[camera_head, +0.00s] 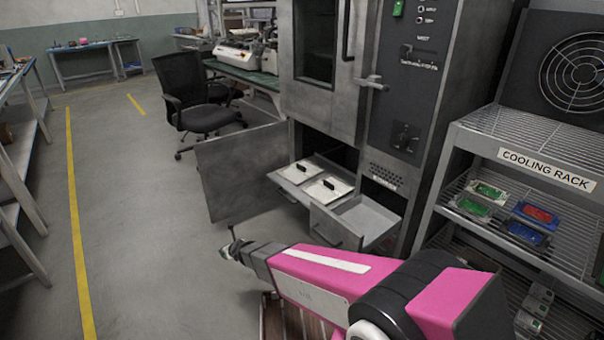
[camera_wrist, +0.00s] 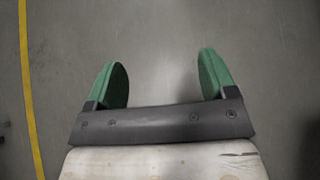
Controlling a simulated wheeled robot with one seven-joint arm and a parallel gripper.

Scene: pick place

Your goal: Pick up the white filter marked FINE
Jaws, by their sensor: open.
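Two flat white square pieces with black handles lie side by side on a pulled-out tray (camera_head: 283,183) low in the grey cabinet; they look like filters. One white piece (camera_head: 297,176) is farther left, the other white piece (camera_head: 322,193) nearer and to the right. No marking can be read on either, so I cannot tell which is FINE. My gripper (camera_head: 230,243) is left of and nearer than the tray, apart from it. In the wrist view my gripper (camera_wrist: 163,72) has its green fingers spread, with only bare floor between them.
The cabinet's open lower door (camera_head: 238,172) stands left of the tray. An empty open drawer (camera_head: 370,217) is to its right. The cooling rack (camera_head: 545,165) at right holds several colored pieces. A black chair (camera_head: 200,118) stands behind. The floor at left is clear.

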